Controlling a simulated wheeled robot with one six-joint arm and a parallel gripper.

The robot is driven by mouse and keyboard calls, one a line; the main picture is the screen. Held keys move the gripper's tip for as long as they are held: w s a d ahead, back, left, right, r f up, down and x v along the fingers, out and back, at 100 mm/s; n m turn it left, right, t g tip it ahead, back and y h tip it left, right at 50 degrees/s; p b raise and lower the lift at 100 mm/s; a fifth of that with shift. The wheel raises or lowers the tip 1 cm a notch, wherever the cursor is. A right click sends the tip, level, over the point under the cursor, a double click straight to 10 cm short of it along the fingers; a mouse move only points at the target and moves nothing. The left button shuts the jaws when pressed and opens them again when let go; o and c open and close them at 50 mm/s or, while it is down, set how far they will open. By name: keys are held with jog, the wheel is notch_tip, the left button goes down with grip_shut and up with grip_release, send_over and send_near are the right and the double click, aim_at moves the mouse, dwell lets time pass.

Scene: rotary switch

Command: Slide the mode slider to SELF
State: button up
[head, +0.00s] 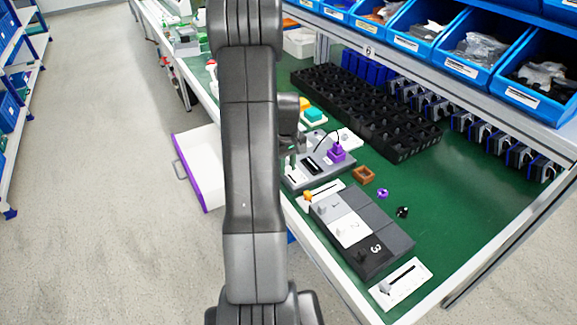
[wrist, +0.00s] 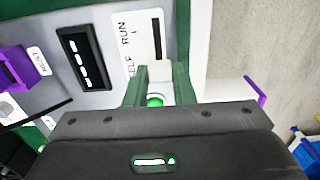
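The grey switch panel (head: 322,168) lies on the green bench, partly behind my arm in the head view. In the wrist view, the mode slider's white plate (wrist: 135,30) carries the labels RUN and SELF. Part of its dark slot (wrist: 157,38) shows beside RUN. The lower end of the slot is hidden by the gripper.
A numbered grey box (head: 358,230), a brown square frame (head: 363,175) and a black tray (head: 370,110) occupy the bench. An open white drawer (head: 205,160) juts out left.

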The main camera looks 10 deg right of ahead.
jog(key=o, duration=0.4)
jog(key=shift+w+a, duration=0.1)
jog(key=shift+w, duration=0.15)
jog(key=shift+o, duration=0.2)
jog(key=shift+r, duration=0.1)
notch_tip(320, 180, up, 14)
jog(key=shift+s+f, duration=0.1)
jog(key=shift+f, duration=0.1)
notch_tip(320, 180, down, 14)
jog(key=shift+s+d+r, duration=0.1)
jog(key=shift+s+d, duration=0.1)
jog(key=shift+s, duration=0.3)
jog(key=shift+s+d, duration=0.2)
jog(key=shift+s, duration=0.25)
jog(key=shift+s+d, duration=0.15)
jog(key=shift+s, duration=0.25)
